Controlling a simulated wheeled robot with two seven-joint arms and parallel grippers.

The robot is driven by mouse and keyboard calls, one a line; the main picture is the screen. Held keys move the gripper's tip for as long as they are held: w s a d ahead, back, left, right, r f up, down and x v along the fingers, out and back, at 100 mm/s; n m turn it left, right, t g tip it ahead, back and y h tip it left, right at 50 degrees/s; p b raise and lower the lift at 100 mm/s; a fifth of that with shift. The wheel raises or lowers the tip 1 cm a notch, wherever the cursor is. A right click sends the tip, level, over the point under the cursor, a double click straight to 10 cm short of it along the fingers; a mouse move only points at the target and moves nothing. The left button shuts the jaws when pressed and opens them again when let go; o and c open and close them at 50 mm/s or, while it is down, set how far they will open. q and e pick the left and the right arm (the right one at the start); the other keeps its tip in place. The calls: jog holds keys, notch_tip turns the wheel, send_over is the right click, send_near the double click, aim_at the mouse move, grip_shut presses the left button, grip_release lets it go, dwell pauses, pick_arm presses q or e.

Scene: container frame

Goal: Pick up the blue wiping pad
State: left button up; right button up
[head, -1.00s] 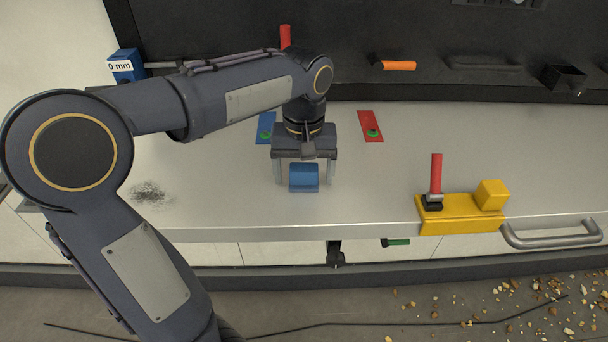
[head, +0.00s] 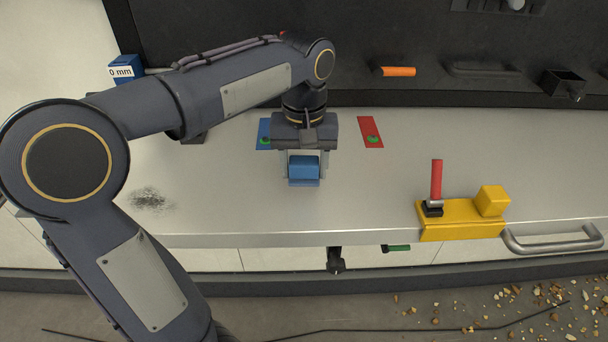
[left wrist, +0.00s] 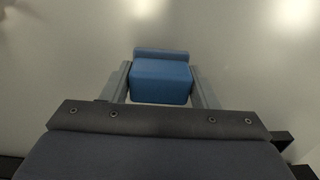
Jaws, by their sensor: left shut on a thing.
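The blue wiping pad (head: 304,170) is a small blue block between the fingers of my left gripper (head: 304,176), over the grey worktop. My left gripper is shut on it, with one finger on each side. In the left wrist view the pad (left wrist: 161,80) sits between the two grey fingertips (left wrist: 161,88). The pad seems to be held above the worktop, but the height of any gap is hard to tell. My right gripper is not in view.
A dark powdery smudge (head: 150,199) lies on the worktop (head: 390,185) at left. Blue (head: 264,134) and red (head: 370,132) plates lie behind. A yellow block fixture (head: 462,220) with a red handle (head: 436,179) stands at front right beside a metal bar handle (head: 552,238).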

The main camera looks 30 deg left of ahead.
pick_arm(q)
jog(key=s+d+r+b, duration=0.2)
jog(key=s+d+r, duration=0.2)
jog(key=s+r, duration=0.5)
jog(key=s, duration=0.4)
jog(key=shift+s+d+r, duration=0.15)
jog(key=shift+d+r, duration=0.05)
jog(key=shift+r, duration=0.2)
